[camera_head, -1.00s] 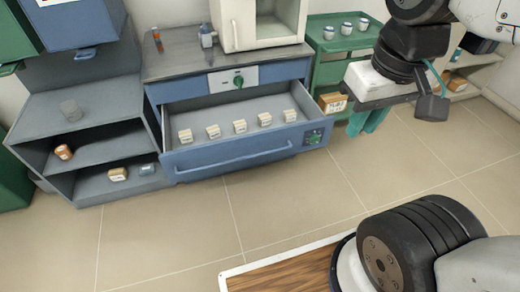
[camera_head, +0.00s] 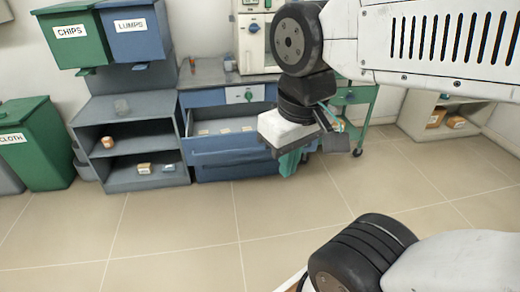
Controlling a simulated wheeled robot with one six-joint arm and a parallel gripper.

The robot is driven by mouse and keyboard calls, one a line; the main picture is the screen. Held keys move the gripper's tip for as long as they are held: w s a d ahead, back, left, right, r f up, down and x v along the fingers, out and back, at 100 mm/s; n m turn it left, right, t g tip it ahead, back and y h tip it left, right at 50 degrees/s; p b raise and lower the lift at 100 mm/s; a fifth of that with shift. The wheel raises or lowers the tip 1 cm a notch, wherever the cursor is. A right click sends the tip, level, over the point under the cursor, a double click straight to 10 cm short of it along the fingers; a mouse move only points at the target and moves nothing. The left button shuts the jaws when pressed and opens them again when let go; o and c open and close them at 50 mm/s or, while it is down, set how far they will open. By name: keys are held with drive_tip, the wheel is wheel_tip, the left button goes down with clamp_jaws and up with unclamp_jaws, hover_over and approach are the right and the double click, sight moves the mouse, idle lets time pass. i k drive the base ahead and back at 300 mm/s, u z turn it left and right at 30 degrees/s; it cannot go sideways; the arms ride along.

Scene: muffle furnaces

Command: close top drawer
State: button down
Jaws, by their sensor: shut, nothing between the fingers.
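The blue cabinet stands against the wall. Its top drawer (camera_head: 228,153) is pulled out, below a narrow panel with a green knob (camera_head: 240,96). The drawer's grey inside shows, with several small pale blocks (camera_head: 225,131) in a row. Its right end is hidden behind my arm. My gripper (camera_head: 289,163), with teal fingers, hangs in front of the drawer's right end in the picture. It is shut and empty. Whether it touches the drawer front cannot be told.
A grey open shelf (camera_head: 135,105) stands left of the cabinet, with green and blue bins above and a green CLOTH bin (camera_head: 35,140) at far left. A green cart (camera_head: 358,97) stands to the right. The tiled floor (camera_head: 170,225) in front is clear.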

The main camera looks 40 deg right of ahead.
sight(237, 145)
drive_tip(key=u, duration=0.6)
drive_tip(key=k, duration=0.1)
drive_tip(key=z, duration=1.65)
drive_tip(key=i, duration=1.25)
drive_tip(key=u, duration=0.3)
